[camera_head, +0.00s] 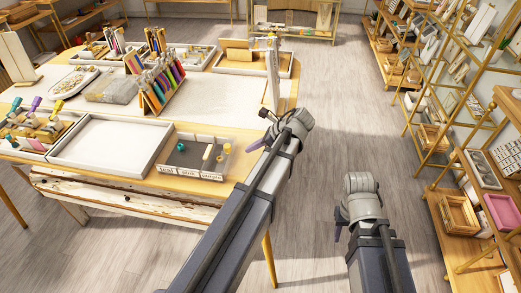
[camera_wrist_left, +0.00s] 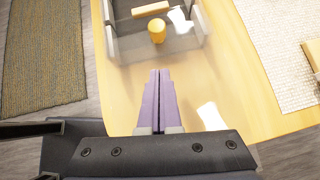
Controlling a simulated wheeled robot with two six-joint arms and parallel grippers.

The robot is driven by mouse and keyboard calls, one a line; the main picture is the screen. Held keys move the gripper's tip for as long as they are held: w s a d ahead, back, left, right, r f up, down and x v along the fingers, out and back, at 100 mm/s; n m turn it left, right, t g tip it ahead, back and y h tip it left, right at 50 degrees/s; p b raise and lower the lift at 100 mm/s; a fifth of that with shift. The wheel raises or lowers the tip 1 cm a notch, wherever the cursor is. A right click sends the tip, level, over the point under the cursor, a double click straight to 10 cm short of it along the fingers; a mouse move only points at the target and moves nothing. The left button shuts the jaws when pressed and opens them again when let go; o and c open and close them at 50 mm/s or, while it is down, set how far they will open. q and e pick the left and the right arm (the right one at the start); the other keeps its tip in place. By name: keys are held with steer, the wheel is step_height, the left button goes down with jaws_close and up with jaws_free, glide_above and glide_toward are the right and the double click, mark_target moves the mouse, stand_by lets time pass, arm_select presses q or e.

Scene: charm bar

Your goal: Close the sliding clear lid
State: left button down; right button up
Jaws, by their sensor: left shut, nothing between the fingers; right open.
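A low grey divided box (camera_head: 193,172) with lettered labels on its front stands near the table's front right corner. Its end also shows at the top of the left wrist view (camera_wrist_left: 112,45).
A shallow white tray (camera_head: 110,145) lies left of the box. Shelves (camera_head: 455,100) line the right, with open floor between.

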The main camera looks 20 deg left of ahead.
mark_target(239, 155)
arm_select(q)
steer(key=shift+b+x, duration=0.45)
steer(key=shift+x, duration=0.7)
steer(key=shift+s+a+r, duration=0.15)
steer(key=shift+a, duration=1.75)
arm_select(e)
steer(key=shift+f, duration=0.75)
